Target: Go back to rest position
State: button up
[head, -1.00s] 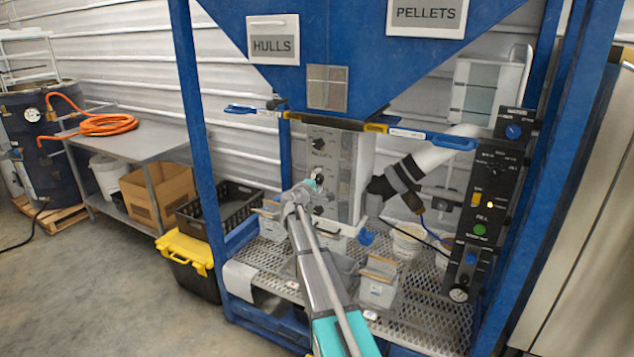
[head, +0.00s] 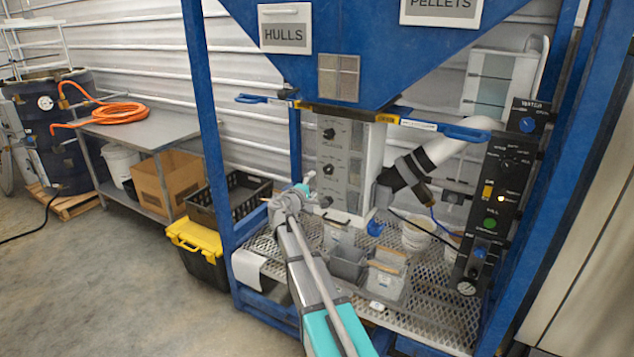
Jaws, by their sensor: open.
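My arm reaches up from the bottom of the head view, grey with teal parts. My gripper (head: 311,179) is at its far end, small and partly hidden by my wrist. It is open, and I see nothing held in it. It appears in front of the left edge of the grey control box (head: 345,165) with black knobs, under the blue hopper (head: 370,60). I cannot tell whether it touches the box.
Grey bins (head: 388,277) and white buckets (head: 416,236) stand on the mesh shelf (head: 430,318) below the box. A blue frame post (head: 205,130) rises at left. A yellow-lidded black tote (head: 195,240) sits beside it. The floor (head: 100,290) at left is clear.

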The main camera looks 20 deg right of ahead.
jog(key=shift+a, duration=0.1)
dwell(0.5)
jog(key=s+a+f+m+g+y, duration=0.3)
jog(key=s+f+m+g, duration=0.1)
jog(key=s+f, duration=0.4)
jog(key=s+a+f+m+g+y, duration=0.3)
jog(key=s+f, duration=0.2)
jog(key=s, duration=0.5)
jog(key=s+a+f+g+y, duration=0.2)
jog(key=s+a+y, duration=0.2)
jog(key=s+a, duration=0.3)
jog(key=s+a+f+m+g+y, duration=0.1)
jog(key=s+a+f+g+y, duration=0.1)
jog(key=s+a, duration=0.5)
jog(key=shift+s+f+y, duration=0.8)
jog(key=shift+s+y, duration=0.15)
jog(key=shift+y, duration=0.15)
jog(key=shift+d, duration=0.1)
jog(key=c, duration=0.5)
jog(key=shift+d, duration=0.1)
